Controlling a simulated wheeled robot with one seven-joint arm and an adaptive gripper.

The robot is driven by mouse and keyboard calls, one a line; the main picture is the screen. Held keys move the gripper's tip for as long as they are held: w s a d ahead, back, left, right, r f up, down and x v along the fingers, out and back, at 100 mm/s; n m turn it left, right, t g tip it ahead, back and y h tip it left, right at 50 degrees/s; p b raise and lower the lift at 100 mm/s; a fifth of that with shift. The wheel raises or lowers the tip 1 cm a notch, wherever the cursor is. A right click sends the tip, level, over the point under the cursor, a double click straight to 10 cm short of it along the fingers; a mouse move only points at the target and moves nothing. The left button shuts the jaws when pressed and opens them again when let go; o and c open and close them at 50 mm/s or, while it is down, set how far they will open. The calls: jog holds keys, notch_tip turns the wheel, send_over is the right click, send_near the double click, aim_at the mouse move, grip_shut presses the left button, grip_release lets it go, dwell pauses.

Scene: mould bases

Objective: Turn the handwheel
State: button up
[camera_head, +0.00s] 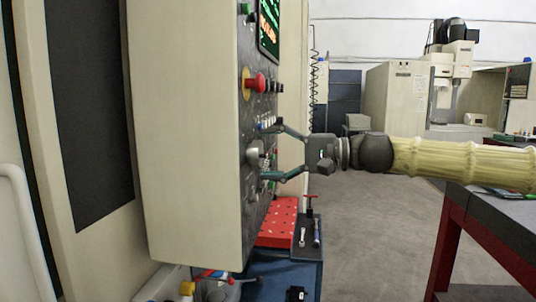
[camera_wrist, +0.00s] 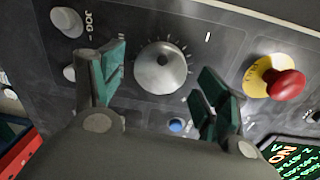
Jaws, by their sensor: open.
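The handwheel (camera_wrist: 160,67) is a round grey-white knob with a dial scale around it on the dark control panel. In the head view the handwheel (camera_head: 254,152) sticks out from the panel's face, seen from the side. My gripper (camera_head: 266,153) is open, with one finger above and one below the handwheel. In the wrist view the fingers of my gripper (camera_wrist: 158,85) stand to the left and right of the knob, with visible gaps on both sides. Whether the fingertips touch the panel cannot be told.
A red emergency stop button (camera_head: 255,82) on a yellow ring sits higher on the panel, beside my finger in the wrist view (camera_wrist: 285,84). A lit screen (camera_head: 269,28) is above. A blue cart with a red top (camera_head: 277,228) stands below. A red-framed table (camera_head: 487,235) is at right.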

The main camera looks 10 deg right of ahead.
jog(key=v, duration=1.1)
jog(key=shift+d, duration=0.1)
dwell(1.5)
jog(key=w+a+f+m+g+h+p, duration=0.1)
jog(key=a+f+h, duration=0.15)
jog(key=f, duration=0.85)
jog(key=w+a+f+h, duration=0.2)
jog(key=a+f, duration=0.2)
jog(key=f, duration=0.8)
jog(key=w+a+f+m+g+h+p, duration=0.1)
jog(key=a+f+h, duration=0.15)
jog(key=f, duration=0.85)
jog(key=s+f+g+h, duration=0.1)
jog(key=s+f, duration=0.2)
jog(key=f, duration=0.4)
jog(key=s+f+n+h, duration=0.1)
jog(key=s+f, duration=0.2)
jog(key=f, duration=0.4)
jog(key=s+f+g+h, duration=0.1)
jog(key=s+f, duration=0.2)
jog(key=f, duration=0.3)
jog(key=s+d+f+n+g+h+p, duration=0.1)
jog(key=s+d+f+n+h, duration=0.2)
jog(key=s+f, duration=0.7)
jog(key=s+d+f+n+g+h+p, duration=0.1)
jog(key=s+d+f+n+h, duration=0.2)
jog(key=s+f, duration=0.7)
jog(key=s, duration=0.9)
jog(key=shift+f+g, duration=0.35)
jog(key=shift+g, duration=0.05)
